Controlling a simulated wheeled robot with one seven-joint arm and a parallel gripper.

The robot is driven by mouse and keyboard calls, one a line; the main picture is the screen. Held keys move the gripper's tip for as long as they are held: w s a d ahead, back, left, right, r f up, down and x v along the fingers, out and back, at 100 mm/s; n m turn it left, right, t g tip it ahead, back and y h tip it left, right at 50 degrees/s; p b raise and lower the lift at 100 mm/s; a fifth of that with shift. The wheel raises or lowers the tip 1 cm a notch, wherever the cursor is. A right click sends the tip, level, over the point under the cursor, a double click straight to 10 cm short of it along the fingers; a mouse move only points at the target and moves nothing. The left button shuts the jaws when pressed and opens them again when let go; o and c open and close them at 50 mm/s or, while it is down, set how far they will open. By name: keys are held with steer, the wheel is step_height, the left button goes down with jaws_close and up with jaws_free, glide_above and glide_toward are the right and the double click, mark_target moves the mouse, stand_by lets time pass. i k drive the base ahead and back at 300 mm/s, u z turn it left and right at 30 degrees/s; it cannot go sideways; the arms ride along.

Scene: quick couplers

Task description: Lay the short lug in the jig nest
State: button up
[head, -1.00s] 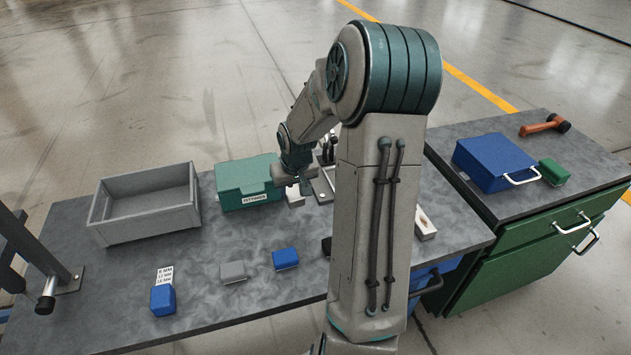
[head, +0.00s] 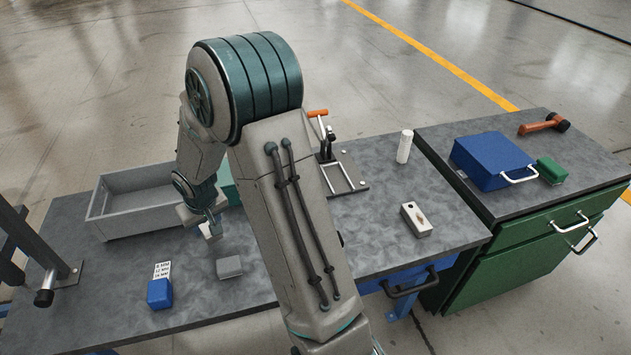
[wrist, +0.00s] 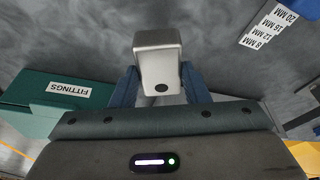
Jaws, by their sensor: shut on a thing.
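My gripper (wrist: 160,88) is shut on a pale metal block with one dark hole, which looks like the short lug (wrist: 158,60). In the head view my gripper (head: 208,222) holds the lug (head: 210,230) above the bench, in front of the grey bin and behind the small grey block. The jig (head: 350,160), a dark plate with a metal frame and an orange-handled clamp, stands farther back to the right. My arm crosses in front of its left side. I cannot make out anything in its nest.
The open grey bin (head: 115,219) is at left. The green fittings box (wrist: 30,105) is mostly hidden by my arm in the head view. A grey block (head: 229,267), blue block (head: 160,294), holed metal block (head: 416,220) and white cylinder (head: 404,146) stand on the bench.

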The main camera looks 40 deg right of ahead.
mark_target(334, 175)
steer(key=u, duration=1.1)
steer(key=k, duration=1.15)
steer(key=z, duration=1.25)
steer(key=i, duration=1)
steer(key=z, duration=0.05)
